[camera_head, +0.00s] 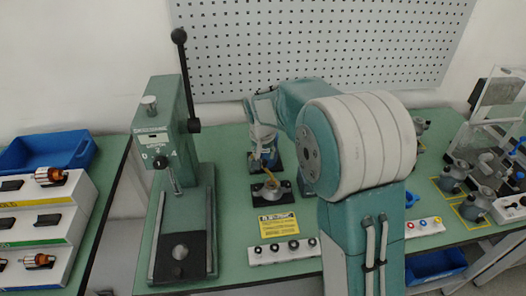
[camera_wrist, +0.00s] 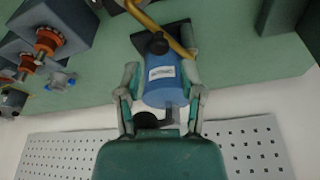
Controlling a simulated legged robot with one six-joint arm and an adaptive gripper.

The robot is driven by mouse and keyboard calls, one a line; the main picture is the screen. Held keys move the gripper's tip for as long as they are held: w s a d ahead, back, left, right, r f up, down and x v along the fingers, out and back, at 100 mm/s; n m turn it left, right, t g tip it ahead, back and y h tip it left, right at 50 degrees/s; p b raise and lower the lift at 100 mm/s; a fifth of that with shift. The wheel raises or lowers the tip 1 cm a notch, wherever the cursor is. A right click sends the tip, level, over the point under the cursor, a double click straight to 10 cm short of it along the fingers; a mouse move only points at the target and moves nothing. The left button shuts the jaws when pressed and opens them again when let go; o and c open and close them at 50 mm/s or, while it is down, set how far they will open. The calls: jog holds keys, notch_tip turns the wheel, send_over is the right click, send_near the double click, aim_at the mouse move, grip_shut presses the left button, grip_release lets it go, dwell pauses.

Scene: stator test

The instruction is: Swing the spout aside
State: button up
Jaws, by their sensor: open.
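The spout is a brass-yellow bent tube (camera_wrist: 148,18) in the wrist view, running from the top edge down to the right, past a black knob. In the head view my gripper (camera_head: 262,148) is over the bench's back middle, and the spout (camera_head: 263,185) shows small over a dark base.
A green press (camera_head: 166,120) with a tall black lever stands to the left. A yellow label plate (camera_head: 278,226) and a white strip with black knobs (camera_head: 283,250) lie in front. Grey motor units (camera_head: 455,178) stand right. A perforated panel (camera_head: 320,45) is behind.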

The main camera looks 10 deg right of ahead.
aim_at(264, 161)
jog(key=shift+x, duration=1.5)
jog(key=shift+c, duration=1)
